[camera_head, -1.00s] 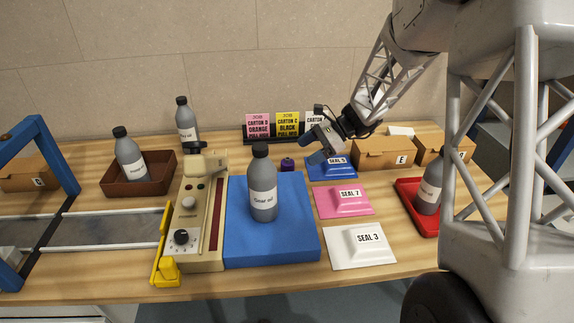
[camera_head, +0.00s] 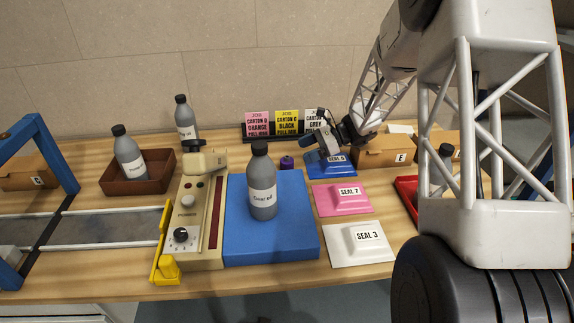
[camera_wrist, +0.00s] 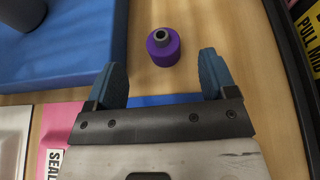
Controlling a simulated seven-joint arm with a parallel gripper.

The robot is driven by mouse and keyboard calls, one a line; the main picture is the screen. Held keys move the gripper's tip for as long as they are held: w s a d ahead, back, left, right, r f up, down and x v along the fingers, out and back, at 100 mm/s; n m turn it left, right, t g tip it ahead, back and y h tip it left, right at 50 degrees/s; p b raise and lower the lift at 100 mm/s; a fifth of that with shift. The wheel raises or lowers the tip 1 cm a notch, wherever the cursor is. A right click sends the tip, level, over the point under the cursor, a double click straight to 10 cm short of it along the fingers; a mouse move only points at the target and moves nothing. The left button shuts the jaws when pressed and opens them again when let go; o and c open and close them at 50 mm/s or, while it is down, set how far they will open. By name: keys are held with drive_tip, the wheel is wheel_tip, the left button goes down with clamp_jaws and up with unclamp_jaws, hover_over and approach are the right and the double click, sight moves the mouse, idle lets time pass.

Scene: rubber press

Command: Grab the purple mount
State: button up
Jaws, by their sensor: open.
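The purple mount (camera_head: 287,162) is a small round purple piece standing on the wooden table, just behind the right back corner of the blue block. In the wrist view the purple mount (camera_wrist: 163,48) shows a grey tube-like top with a dark hole. My gripper (camera_head: 309,143) is open and empty, to the right of the mount and apart from it. In the wrist view the two blue fingertips of my gripper (camera_wrist: 162,75) are spread wide, and the mount lies ahead of the gap between them.
The blue block (camera_head: 300,225) carries a grey bottle (camera_head: 262,185) near the mount. Card signs (camera_head: 287,122) stand in a black rack behind. Blue, pink (camera_head: 328,203) and white (camera_head: 345,248) seal pads lie to the right. Bare table surrounds the mount.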

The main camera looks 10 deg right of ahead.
sight(288, 156)
drive_tip(key=shift+x, duration=1)
drive_tip(key=shift+x, duration=2.55)
drive_tip(key=shift+f, duration=0.1)
drive_tip(key=c, duration=1.1)
